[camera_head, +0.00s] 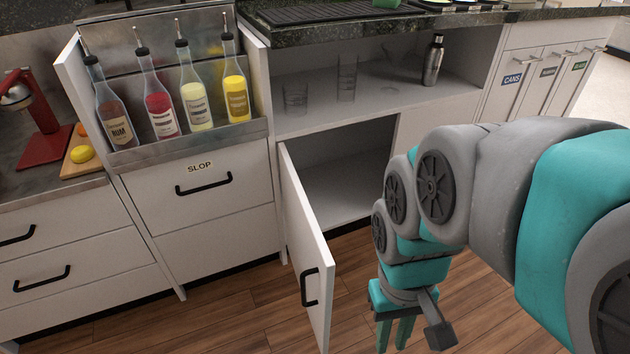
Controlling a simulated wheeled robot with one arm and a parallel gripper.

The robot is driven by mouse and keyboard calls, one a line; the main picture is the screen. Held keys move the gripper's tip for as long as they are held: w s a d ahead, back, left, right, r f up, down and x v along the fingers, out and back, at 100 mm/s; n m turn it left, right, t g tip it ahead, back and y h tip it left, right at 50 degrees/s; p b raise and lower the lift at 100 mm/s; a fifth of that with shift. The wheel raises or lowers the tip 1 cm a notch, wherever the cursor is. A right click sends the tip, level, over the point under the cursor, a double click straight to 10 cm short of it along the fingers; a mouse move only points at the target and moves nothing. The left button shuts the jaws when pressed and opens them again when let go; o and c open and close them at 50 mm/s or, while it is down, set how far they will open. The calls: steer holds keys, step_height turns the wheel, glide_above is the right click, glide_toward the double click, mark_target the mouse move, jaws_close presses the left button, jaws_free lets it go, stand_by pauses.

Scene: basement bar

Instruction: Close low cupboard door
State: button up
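The low cupboard door (306,240) is white with a black handle (310,287). It is hinged on its left side and stands wide open, swung out toward me. The low cupboard (350,168) behind it shows a bare grey interior, its right part hidden by my arm. My gripper (395,335) points down in front of the cupboard, to the right of the door's free edge and apart from it. Its teal fingers show a small gap between them, but the tips are near the lower frame edge, so how far they are open is unclear.
An open shelf (350,100) above the cupboard holds glasses and a steel shaker (433,60). A bottle rack (190,140) with several bottles stands left, above the SLOP drawer (205,188). Wooden floor (240,310) is clear left of the door. Labelled bins (540,80) are at the right.

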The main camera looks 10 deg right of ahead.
steer(key=shift+w+d, duration=0.25)
steer(key=shift+c, duration=0.7)
steer(key=w+r+m+b, duration=0.1)
steer(key=w, duration=0.1)
steer(key=w+a+r+m+h+b, duration=0.1)
steer(key=w+m, duration=0.1)
steer(key=w, duration=0.1)
steer(key=w+a+m+b, duration=0.1)
steer(key=w+m, duration=0.1)
steer(key=shift+w+r, duration=0.15)
steer(key=shift+r, duration=0.25)
jaws_close()
steer(key=w+a+r+m+t+h+b, duration=0.1)
steer(key=w+a+r+m+b, duration=0.1)
steer(key=a, duration=0.6)
steer(key=w+a+r+m+t+h+b, duration=0.1)
steer(key=w+a+r+m+h+b, duration=0.1)
steer(key=w+a+m+b, duration=0.2)
steer(key=w+a+m, duration=0.3)
steer(key=a+m, duration=0.1)
steer(key=m, duration=0.1)
steer(key=shift+a+r+b, duration=0.2)
steer(key=shift+r+b, duration=0.1)
steer(key=shift+b, duration=0.05)
